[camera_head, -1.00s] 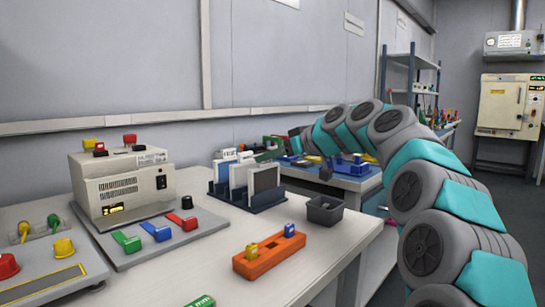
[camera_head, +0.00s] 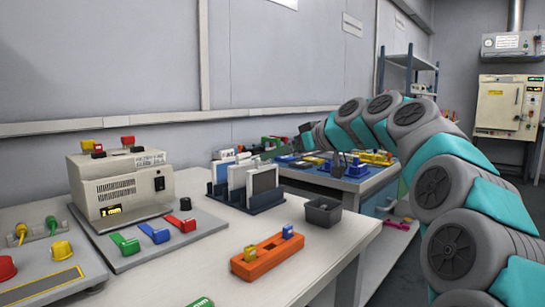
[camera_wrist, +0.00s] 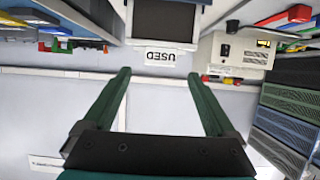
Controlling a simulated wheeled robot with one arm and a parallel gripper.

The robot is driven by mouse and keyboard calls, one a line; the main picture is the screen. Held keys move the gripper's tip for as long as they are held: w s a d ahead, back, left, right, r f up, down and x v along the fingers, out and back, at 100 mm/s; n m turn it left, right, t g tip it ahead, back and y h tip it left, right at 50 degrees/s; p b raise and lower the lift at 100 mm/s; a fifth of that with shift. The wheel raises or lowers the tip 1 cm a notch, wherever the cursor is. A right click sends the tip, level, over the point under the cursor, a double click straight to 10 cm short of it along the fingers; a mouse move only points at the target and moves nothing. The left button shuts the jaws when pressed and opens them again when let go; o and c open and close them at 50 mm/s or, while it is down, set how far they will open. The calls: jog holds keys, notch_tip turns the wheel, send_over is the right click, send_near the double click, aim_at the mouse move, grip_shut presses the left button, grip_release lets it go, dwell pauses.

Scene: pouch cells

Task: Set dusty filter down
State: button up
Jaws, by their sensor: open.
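My gripper (camera_wrist: 160,78) shows in the wrist view with its two green fingers wide apart and nothing between them. Beyond the fingertips is a dark grey panel in a pale frame (camera_wrist: 166,20), with a white label (camera_wrist: 166,57) reading USED, upside down, at its edge. I cannot tell whether this panel is the dusty filter or a tray.
A dark rack (camera_head: 262,204) with framed panels, a small grey bin (camera_head: 323,212) and an orange block holder (camera_head: 262,262) stand on the near table. A beige instrument (camera_head: 125,188) is at left. The wrist view shows stacked louvred units (camera_wrist: 287,118) at right.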

jog(key=v, duration=0.8)
jog(key=shift+r, duration=0.1)
dwell(4.0)
